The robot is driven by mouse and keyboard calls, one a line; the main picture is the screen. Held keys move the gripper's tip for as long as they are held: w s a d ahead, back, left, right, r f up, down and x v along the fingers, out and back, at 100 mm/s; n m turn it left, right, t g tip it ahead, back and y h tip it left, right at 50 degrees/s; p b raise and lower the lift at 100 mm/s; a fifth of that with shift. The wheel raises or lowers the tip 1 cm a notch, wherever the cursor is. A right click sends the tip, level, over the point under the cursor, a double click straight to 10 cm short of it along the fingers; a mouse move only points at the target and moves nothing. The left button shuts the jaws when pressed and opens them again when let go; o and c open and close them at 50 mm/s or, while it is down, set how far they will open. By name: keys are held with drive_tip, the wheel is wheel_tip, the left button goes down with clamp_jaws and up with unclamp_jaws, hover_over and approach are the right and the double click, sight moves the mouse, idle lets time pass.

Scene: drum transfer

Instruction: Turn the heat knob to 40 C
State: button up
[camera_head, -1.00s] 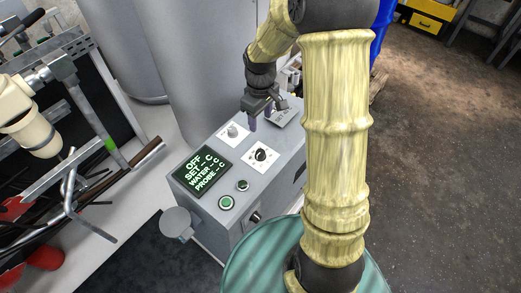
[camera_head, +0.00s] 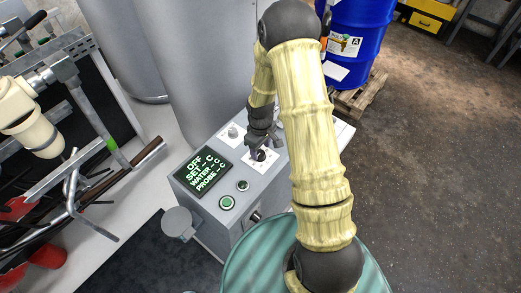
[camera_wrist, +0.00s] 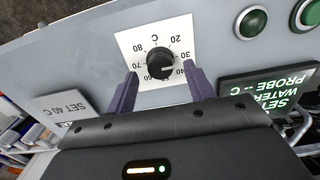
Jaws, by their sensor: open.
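The heat knob (camera_wrist: 160,65) is a black round knob on a white square dial plate (camera_wrist: 150,36) marked from 20 to 80 C. In the wrist view my gripper (camera_wrist: 160,90) is open, with one purple finger on each side of the knob's near edge. In the head view my gripper (camera_head: 262,152) is over the dial plate (camera_head: 252,160) and hides most of the knob. The display (camera_head: 202,173) reads OFF, with dashes for SET, WATER and PROBE. I cannot tell whether the fingers touch the knob.
A "SET 40 C" card (camera_wrist: 62,108) lies on the box. A teal drum (camera_head: 240,262) stands in front, and a blue drum (camera_head: 357,40) stands behind.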

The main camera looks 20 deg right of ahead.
drive_tip(key=shift+f, duration=1.2)
drive_tip(key=c, duration=1)
drive_tip(key=shift+o, duration=0.2)
drive_tip(key=shift+m, duration=0.3)
drive_tip(key=m+b, duration=0.1)
drive_tip(key=m, duration=0.2)
drive_tip(key=shift+m, duration=0.4)
drive_tip(key=shift+m+b, duration=0.55)
drive_tip(key=shift+m, duration=1.75)
